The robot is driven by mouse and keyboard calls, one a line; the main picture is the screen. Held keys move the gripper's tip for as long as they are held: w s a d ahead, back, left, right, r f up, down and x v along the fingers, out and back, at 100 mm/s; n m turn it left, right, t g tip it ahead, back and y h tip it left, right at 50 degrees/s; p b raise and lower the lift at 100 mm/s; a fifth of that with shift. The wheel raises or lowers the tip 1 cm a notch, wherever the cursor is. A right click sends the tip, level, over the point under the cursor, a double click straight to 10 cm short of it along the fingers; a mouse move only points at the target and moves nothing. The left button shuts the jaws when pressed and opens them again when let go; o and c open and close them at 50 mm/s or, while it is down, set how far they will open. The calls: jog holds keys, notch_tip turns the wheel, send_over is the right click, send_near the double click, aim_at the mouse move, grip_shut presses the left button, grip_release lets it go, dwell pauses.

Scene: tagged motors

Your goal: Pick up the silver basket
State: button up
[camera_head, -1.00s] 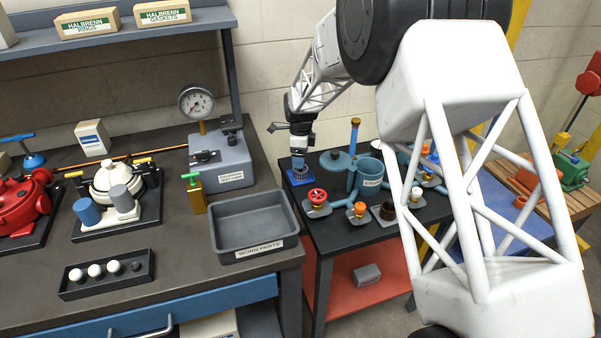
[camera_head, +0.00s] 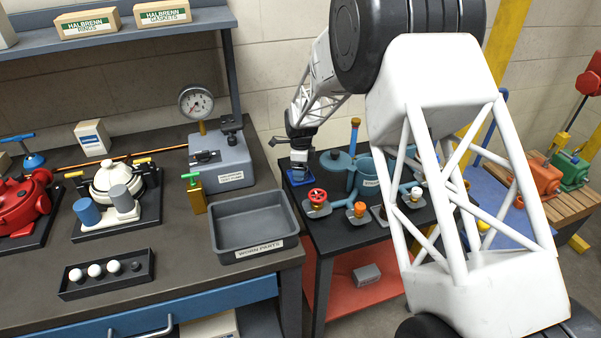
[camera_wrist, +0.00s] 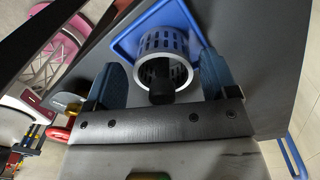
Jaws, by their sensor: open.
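The silver basket (camera_wrist: 166,45) is a slotted metal cylinder with an open round rim, seen in the wrist view inside a blue tray (camera_wrist: 127,44). A dark round shape shows at its mouth. My gripper (camera_wrist: 161,68) is open, with one blue finger on each side of the basket. I cannot tell whether the fingers touch it. In the head view my gripper (camera_head: 299,157) is low over the blue tray (camera_head: 302,182) at the left back of the dark side table.
A red-wheeled valve (camera_head: 317,199), an orange-topped valve (camera_head: 358,211) and a teal pot assembly (camera_head: 366,177) stand close to the right of the tray. The grey worn-parts bin (camera_head: 251,225) is on the bench to the left. A grey pump with gauge (camera_head: 222,160) stands behind.

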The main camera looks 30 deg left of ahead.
jog(key=shift+f, duration=0.1)
dwell(0.5)
jog(key=c, duration=0.9)
jog(key=shift+r, duration=5.05)
jog(key=w+d+r, duration=0.1)
jog(key=d, duration=0.1)
jog(key=w+d+r, duration=0.1)
jog(key=w+d, duration=0.1)
jog(key=d, duration=0.1)
jog(key=w+d+r, duration=0.1)
jog(key=w+d, duration=0.1)
jog(key=shift+d+r, duration=0.25)
jog(key=shift+r, duration=0.15)
jog(key=w+d, duration=0.1)
jog(key=d, duration=1.3)
jog(key=shift+d, duration=0.35)
jog(key=shift+w, duration=0.15)
